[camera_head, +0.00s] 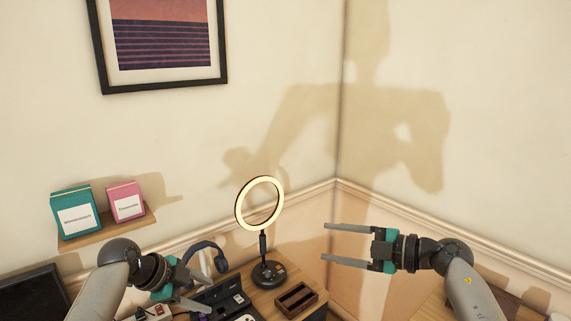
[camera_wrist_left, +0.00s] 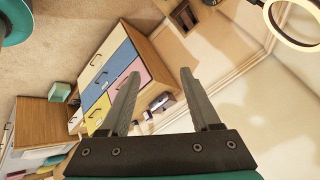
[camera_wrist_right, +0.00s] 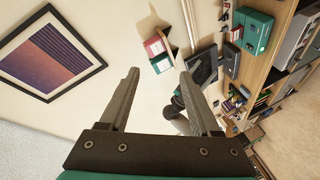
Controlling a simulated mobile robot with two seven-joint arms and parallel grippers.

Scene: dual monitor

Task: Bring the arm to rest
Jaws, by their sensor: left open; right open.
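My left gripper (camera_head: 196,287) is low in the head view, in front of the desk and left of the ring light. In the left wrist view its two fingers (camera_wrist_left: 160,76) stand apart with nothing between them that they hold. My right gripper (camera_head: 324,242) is raised in front of the corner wall, right of the ring light. Its fingers point left and are spread and empty, as the right wrist view also shows (camera_wrist_right: 159,74). Neither gripper touches any object that I can see.
A lit ring light (camera_head: 261,205) stands on the wooden desk (camera_head: 258,299) beside a dark compartment tray (camera_head: 296,299). Blue headphones (camera_head: 206,252) are behind my left gripper. A wall shelf (camera_head: 105,226) bears a teal box (camera_head: 77,211) and a pink box (camera_head: 125,202). A framed picture (camera_head: 160,88) hangs above.

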